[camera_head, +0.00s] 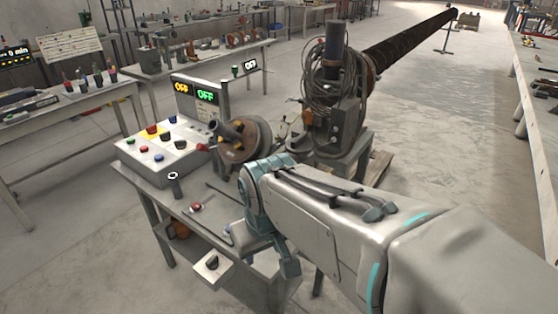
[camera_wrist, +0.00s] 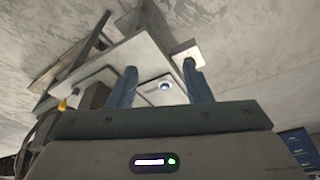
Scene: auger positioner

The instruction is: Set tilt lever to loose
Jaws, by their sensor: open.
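My gripper (camera_head: 287,262) is beside the front right part of the grey bench (camera_head: 150,193) in the head view, partly hidden by my arm. In the wrist view its two blue fingers (camera_wrist: 160,70) are apart with nothing held between them. Beyond them is a grey surface with a small round pale-blue-centred fitting (camera_wrist: 165,87). The positioner's rusty round faceplate (camera_head: 240,148) stands on the bench behind my wrist. I cannot pick out the tilt lever for certain, nor its setting; my arm hides part of the positioner.
A control box (camera_head: 165,155) with coloured buttons and OFF displays stands on the bench's left. A small plate with a dark knob (camera_head: 212,265) juts from the bench's front. The large auger (camera_head: 410,42) and its drive stand behind.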

